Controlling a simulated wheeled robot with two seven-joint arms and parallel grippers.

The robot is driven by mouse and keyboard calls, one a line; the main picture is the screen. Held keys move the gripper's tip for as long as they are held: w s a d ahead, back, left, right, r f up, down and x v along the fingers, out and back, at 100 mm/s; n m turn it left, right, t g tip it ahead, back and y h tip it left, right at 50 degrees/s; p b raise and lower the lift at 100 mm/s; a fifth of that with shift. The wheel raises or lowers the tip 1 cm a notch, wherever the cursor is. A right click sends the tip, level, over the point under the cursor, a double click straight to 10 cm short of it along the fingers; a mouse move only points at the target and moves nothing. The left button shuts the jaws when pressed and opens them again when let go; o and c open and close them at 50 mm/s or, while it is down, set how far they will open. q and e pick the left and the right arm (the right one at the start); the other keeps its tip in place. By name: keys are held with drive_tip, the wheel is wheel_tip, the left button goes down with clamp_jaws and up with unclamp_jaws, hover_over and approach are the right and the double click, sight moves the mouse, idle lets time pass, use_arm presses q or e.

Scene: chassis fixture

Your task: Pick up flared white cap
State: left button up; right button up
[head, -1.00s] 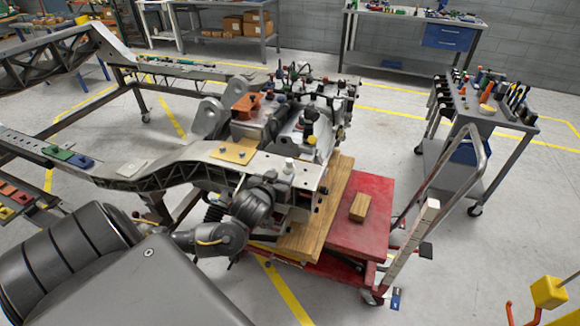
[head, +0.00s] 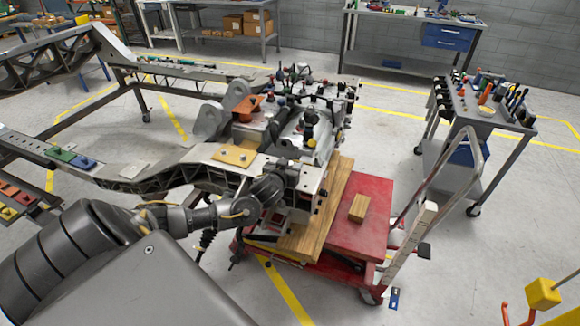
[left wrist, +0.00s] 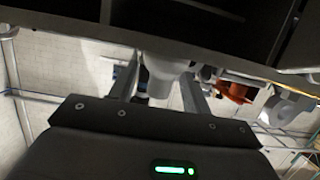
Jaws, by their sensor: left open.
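The flared white cap (left wrist: 162,76) shows in the left wrist view, pale and widening toward the top of the picture. My left gripper (left wrist: 158,88) is open, with one finger on each side of the cap; I cannot tell whether they touch it. In the head view my left gripper (head: 272,186) is at the near right end of the chassis frame (head: 205,153), largely hidden by my own wrist. I cannot make out the cap clearly there. My right gripper is not in view.
A red lift cart (head: 360,235) with a wooden block (head: 358,207) stands right of the chassis. A tool trolley (head: 480,115) is farther right. An orange part (head: 248,104) and a tan plate (head: 234,156) lie close by on the chassis. Open floor lies between cart and trolley.

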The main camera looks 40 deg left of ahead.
use_arm(q)
drive_tip(key=shift+x, duration=0.8)
drive_tip(key=shift+d, duration=0.1)
drive_tip(key=shift+c, duration=0.2)
clamp_jaws()
drive_tip(key=shift+r, duration=0.1)
